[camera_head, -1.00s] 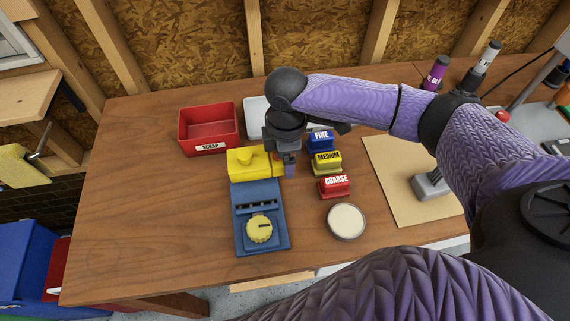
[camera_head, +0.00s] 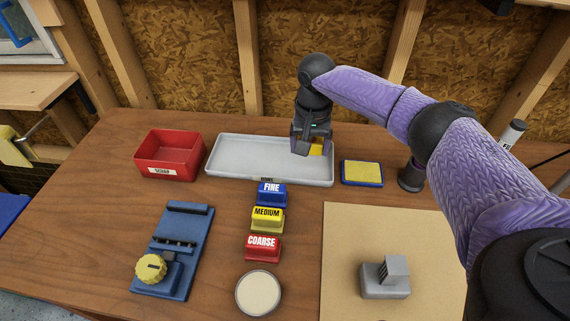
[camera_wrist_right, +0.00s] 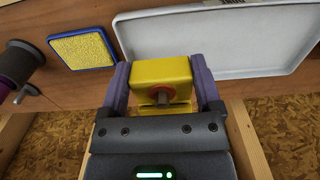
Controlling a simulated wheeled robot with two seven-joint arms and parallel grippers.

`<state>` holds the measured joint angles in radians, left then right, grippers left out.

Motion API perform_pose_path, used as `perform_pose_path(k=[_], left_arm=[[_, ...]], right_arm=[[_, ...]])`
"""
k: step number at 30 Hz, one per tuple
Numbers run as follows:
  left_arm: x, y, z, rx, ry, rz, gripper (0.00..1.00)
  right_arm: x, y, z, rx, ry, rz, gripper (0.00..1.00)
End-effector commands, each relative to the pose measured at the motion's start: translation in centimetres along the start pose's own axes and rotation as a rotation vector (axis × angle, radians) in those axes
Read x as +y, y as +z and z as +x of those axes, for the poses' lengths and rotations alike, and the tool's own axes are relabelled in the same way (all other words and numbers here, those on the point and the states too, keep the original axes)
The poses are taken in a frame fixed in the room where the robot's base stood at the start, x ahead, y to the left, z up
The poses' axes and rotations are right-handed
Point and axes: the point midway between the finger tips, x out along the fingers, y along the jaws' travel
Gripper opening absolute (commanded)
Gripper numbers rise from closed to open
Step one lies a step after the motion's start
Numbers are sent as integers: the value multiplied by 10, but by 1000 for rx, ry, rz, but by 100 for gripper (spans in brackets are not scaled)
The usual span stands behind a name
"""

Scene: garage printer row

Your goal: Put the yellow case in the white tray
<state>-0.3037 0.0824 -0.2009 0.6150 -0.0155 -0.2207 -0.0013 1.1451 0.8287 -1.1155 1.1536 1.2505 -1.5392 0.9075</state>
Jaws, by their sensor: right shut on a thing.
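The yellow case (camera_head: 316,149) is between the fingers of my right gripper (camera_head: 309,146), at the right end of the white tray (camera_head: 270,179). In the right wrist view the yellow case (camera_wrist_right: 160,75) is gripped from both sides by my right gripper (camera_wrist_right: 163,92), with a reddish round part facing the camera. The case overlaps the edge of the white tray (camera_wrist_right: 220,45) there. I cannot tell if it touches the tray. The visible tray floor is empty. My gripper hides part of the case in the head view. My left gripper is not in view.
A red scrap bin (camera_head: 168,152) stands left of the tray, a yellow-topped blue pad (camera_head: 362,173) right of it. Blue, yellow (camera_head: 267,219) and red blocks stand in front. A blue fixture (camera_head: 178,240) with a yellow dial is at front left. A round tin (camera_head: 258,293) is nearby.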

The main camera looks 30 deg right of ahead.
Motion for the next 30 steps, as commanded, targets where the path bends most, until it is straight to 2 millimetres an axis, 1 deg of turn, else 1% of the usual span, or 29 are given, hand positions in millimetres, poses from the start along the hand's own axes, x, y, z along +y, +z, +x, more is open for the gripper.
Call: perform_pose_path(k=[1,3,8,12,13,18,22,23,24,25,30], left_arm=[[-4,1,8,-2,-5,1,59],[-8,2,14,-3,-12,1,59],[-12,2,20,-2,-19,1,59],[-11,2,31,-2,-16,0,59],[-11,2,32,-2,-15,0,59],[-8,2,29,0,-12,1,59],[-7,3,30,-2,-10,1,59],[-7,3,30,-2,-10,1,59],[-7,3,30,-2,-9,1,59],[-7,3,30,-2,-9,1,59],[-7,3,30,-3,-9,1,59]], right_arm=[[1,0,18,-3,4,3,14],[1,0,35,-3,4,1,14],[0,1,57,-3,2,-1,14],[0,0,84,-2,4,-2,14],[0,1,87,-1,4,-3,14],[0,0,84,0,1,-4,14],[0,1,87,0,1,-4,14],[0,1,87,0,1,-4,84],[0,1,87,0,1,-4,92],[0,1,87,0,1,-4,99],[0,1,87,0,1,-4,100]])
